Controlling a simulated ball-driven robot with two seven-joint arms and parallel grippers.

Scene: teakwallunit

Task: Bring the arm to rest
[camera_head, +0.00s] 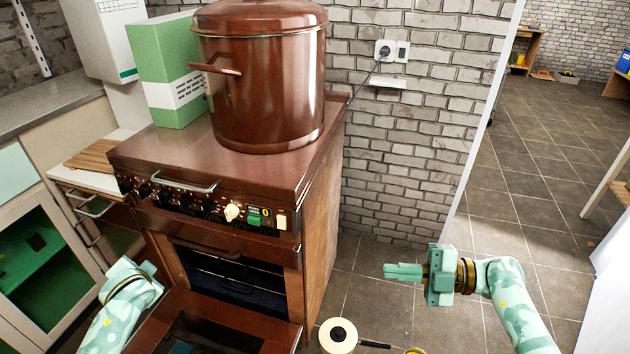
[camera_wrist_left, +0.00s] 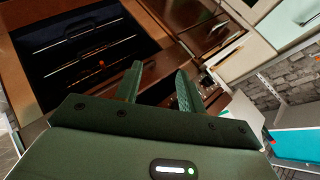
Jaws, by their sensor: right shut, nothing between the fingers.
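My right gripper (camera_head: 390,271) is shut and empty. It points left in the head view, over the tiled floor to the right of the brown stove (camera_head: 322,235), with clear space between them. My left arm comes in at the lower left of the head view, in front of the stove; its fingers are not clearly seen there. In the left wrist view my left gripper (camera_wrist_left: 158,72) has its two fingers apart with nothing between them. The oven cavity (camera_wrist_left: 85,55) lies beyond them.
The stove's oven door (camera_head: 215,325) is open downwards near my left arm. A large brown pot (camera_head: 265,95) and a green box (camera_head: 160,65) stand on the stove. The floor at right is mostly free.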

